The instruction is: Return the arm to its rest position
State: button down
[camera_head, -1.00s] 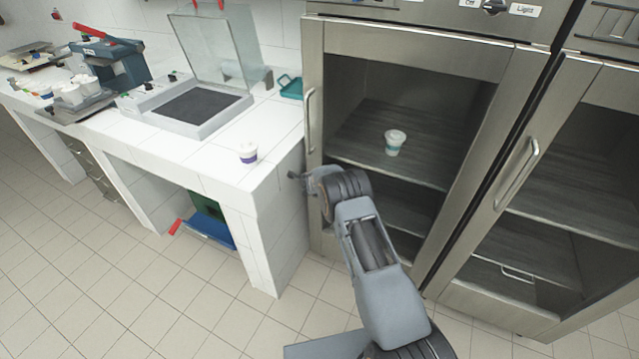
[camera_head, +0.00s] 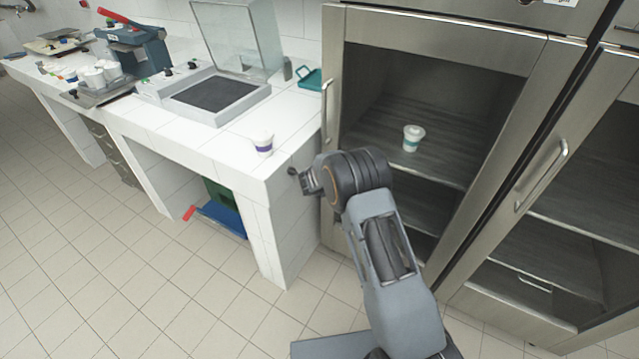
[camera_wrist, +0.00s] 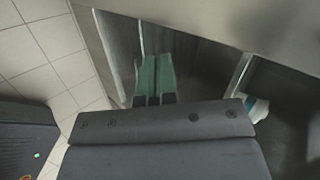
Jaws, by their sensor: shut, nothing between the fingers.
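My arm is folded in front of the open steel cabinet, with the wrist bent to the left. My gripper (camera_head: 294,173) points toward the end of the white counter and looks apart from it. In the wrist view the two green fingers (camera_wrist: 155,78) lie side by side, shut with nothing between them. A white cup with a teal band (camera_head: 412,138) stands upright on the cabinet shelf, right of and beyond my gripper. Part of a white and teal cup (camera_wrist: 257,108) shows at the right of the wrist view. A white cup with a purple band (camera_head: 263,145) stands on the counter's near corner.
The white tiled counter (camera_head: 232,150) ends close to my gripper. The cabinet (camera_head: 455,40) has an open front and a handle (camera_head: 327,112) near my wrist. A machine with a glass lid (camera_head: 235,40) stands on the counter. The tiled floor (camera_head: 130,270) at left is clear.

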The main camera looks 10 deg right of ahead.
jog(key=s+a+r+n+y+p, duration=0.15)
jog(key=s+r+n, duration=0.25)
jog(key=r, duration=0.4)
jog(key=s+a+r+n+y, duration=0.1)
jog(key=s+r+n+y, duration=0.25)
jog(key=r, duration=0.45)
jog(key=s+a+r+n+y+p, duration=0.1)
jog(key=s+a+r+n+y, duration=0.1)
jog(key=s+r+n, duration=0.45)
jog(key=s+d+r+n+g+h+p, duration=0.1)
jog(key=s+d+n, duration=0.3)
jog(key=s, duration=0.8)
jog(key=s+d+r+n+g+h+p, duration=0.1)
jog(key=s+d+r+n+g+h, duration=0.1)
jog(key=s, duration=1)
jog(key=d+r+n+g, duration=0.1)
jog(key=d+n+g, duration=0.1)
jog(key=n, duration=0.1)
jog(key=shift+d, duration=0.3)
